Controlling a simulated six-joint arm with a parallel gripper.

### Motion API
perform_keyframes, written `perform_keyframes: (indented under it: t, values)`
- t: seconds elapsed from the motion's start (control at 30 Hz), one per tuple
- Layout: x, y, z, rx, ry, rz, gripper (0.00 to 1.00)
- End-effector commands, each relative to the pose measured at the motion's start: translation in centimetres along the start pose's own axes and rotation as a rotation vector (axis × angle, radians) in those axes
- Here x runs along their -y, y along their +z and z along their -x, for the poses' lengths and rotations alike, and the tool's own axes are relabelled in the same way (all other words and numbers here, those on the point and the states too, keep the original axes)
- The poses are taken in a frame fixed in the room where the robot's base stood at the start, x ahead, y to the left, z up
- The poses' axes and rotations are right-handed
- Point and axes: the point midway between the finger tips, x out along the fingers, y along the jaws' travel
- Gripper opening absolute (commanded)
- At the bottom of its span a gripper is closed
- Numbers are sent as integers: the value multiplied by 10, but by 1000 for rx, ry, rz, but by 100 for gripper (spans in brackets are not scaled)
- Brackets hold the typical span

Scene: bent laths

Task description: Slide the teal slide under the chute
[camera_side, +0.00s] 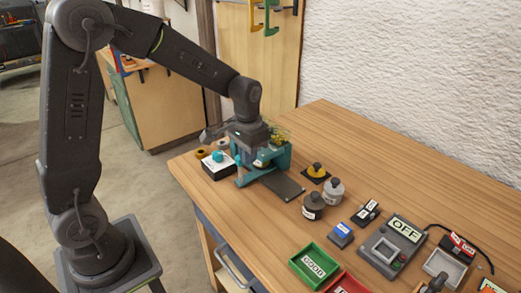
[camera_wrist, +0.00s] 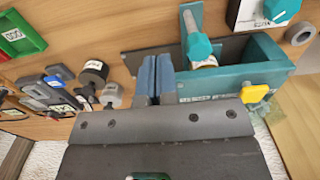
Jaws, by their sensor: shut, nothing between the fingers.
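A teal device (camera_side: 283,157) stands at the table's far left part, with a dark flat plate (camera_side: 284,187) reaching out in front. In the wrist view its teal body (camera_wrist: 250,68) carries a yellow knob (camera_wrist: 255,93). A teal bar with a rounded end (camera_wrist: 196,42), likely the slide, lies over the dark plate (camera_wrist: 140,62), with a pale round piece under its end. I cannot tell which part is the chute. My gripper (camera_wrist: 157,65) is shut and empty, beside the teal body and left of the bar. In the side view my wrist hides part of the device.
A white-topped box with a teal knob (camera_side: 217,164) stands left of the device. A yellow knob on a black base (camera_side: 316,172), grey weights (camera_side: 333,190), a green tray (camera_side: 313,265) and an OFF box (camera_side: 391,245) stand to the right.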

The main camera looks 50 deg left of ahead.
Motion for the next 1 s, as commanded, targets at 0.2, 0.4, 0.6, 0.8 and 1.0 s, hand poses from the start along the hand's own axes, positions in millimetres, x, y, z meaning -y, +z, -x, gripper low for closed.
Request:
perform_keyframes:
  t: [0.2, 0.4, 0.6, 0.8, 1.0]
  values:
    - [0, 0, 18, -4, -1, 0, 0]
    - [0, 0, 33, -3, 0, 0, 0]
    - [0, 0, 43, -1, 0, 0, 0]
    - [0, 0, 43, -1, 0, 0, 0]
    - [-2, 5, 50, -17, -2, -1, 0]
